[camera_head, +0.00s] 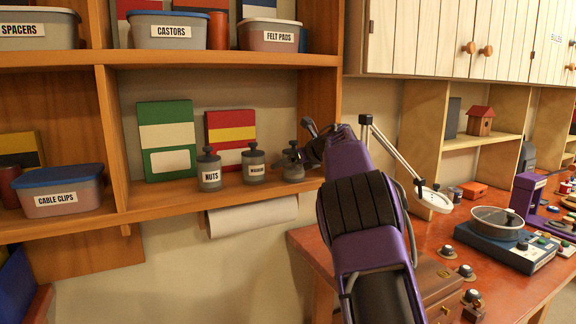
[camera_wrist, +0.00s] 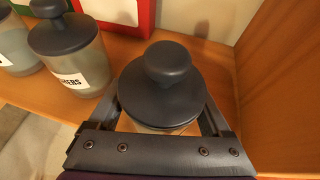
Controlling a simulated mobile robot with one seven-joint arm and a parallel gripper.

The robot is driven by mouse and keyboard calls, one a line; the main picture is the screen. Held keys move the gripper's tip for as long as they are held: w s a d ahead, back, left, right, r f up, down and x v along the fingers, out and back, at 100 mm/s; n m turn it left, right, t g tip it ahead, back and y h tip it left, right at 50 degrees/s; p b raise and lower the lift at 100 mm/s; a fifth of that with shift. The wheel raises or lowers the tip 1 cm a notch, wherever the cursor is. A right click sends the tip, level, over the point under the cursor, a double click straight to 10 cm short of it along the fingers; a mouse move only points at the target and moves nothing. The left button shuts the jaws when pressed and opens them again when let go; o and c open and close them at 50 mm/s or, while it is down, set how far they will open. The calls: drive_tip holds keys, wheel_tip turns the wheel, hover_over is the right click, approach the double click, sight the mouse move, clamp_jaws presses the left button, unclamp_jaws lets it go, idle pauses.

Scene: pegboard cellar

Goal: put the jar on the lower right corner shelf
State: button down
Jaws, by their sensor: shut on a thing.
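A grey jar with a dark knobbed lid (camera_wrist: 163,82) is between the two fingers of my gripper (camera_wrist: 168,108) in the wrist view. My gripper is shut on it. In the head view this jar (camera_head: 293,172) is at the right corner of the lower wooden shelf (camera_head: 190,193), partly covered by my gripper (camera_head: 292,156). Its label is hidden, and I cannot tell whether its base touches the shelf board.
A jar labelled NUTS (camera_head: 209,172) and a jar labelled WASHERS (camera_head: 253,165) stand to its left. Green (camera_head: 167,140) and red (camera_head: 231,135) books stand behind. The shelf's side panel (camera_head: 319,110) is close on the right. A paper roll (camera_head: 252,216) hangs below.

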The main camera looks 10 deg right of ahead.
unclamp_jaws()
drive_tip(key=b+v, duration=0.1)
drive_tip(key=v, duration=1.1)
drive_tip(key=shift+s, duration=0.1)
